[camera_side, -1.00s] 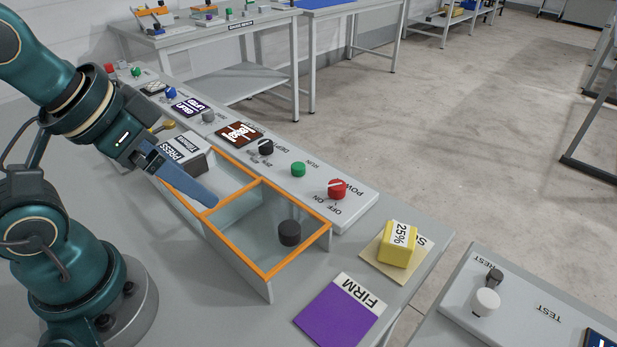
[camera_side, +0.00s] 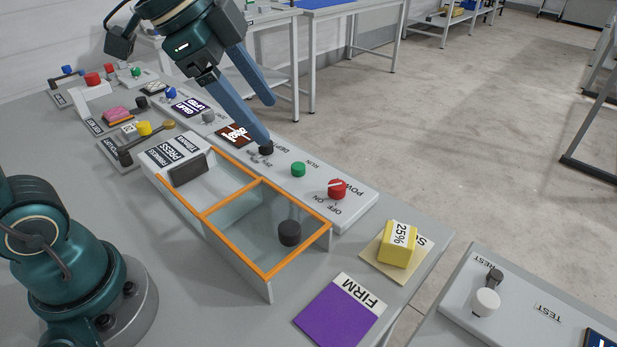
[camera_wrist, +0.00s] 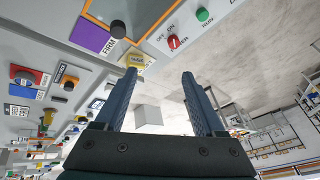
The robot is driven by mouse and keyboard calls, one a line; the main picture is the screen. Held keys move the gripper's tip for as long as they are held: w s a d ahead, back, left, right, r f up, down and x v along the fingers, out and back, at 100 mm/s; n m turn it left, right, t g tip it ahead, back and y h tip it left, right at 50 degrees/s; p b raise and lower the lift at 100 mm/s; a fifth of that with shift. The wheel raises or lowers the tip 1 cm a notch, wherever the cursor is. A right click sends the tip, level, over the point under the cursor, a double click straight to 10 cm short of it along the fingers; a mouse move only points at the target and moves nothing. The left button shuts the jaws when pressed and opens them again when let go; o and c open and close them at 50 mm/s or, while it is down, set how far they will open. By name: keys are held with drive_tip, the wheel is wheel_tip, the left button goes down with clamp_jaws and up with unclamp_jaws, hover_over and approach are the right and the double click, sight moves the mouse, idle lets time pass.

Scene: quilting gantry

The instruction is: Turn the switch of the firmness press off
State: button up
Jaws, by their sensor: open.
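The power switch is a red knob (camera_side: 337,189) with a white line, at the right end of a grey control strip. It is labelled POWER, ON and OFF; I cannot tell surely which label its line points at. It also shows in the wrist view (camera_wrist: 173,43), beyond the fingertips. The firmness press (camera_side: 235,262) is a clear-walled box with an orange frame, next to the strip. My gripper (camera_side: 267,122) is open and empty, above the strip and left of the red knob, not touching it. One fingertip covers part of a black knob (camera_side: 266,148).
A green RUN button (camera_side: 298,169) lies between the black and red knobs. A dark cylinder (camera_side: 289,233) is in the press. A yellow 25% block (camera_side: 398,244) and purple FIRM card (camera_side: 337,313) lie to the right. The space above the red knob is clear.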

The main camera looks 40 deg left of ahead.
drive_tip(key=w+f+m+g+h, duration=0.1)
drive_tip(key=w+f+m, duration=0.15)
drive_tip(key=w, duration=0.45)
drive_tip(key=m+g+h, duration=0.1)
drive_tip(key=m+g, duration=0.1)
approach(337, 184)
drive_tip(key=d+r, duration=0.2)
drive_tip(key=shift+g, duration=0.4)
drive_tip(key=f, duration=0.3)
drive_tip(key=w+f, duration=0.1)
drive_tip(key=f, duration=0.1)
drive_tip(key=shift+w+a, duration=0.1)
drive_tip(key=shift+a, duration=0.3)
drive_tip(key=shift+x, duration=2.6)
clamp_jaws()
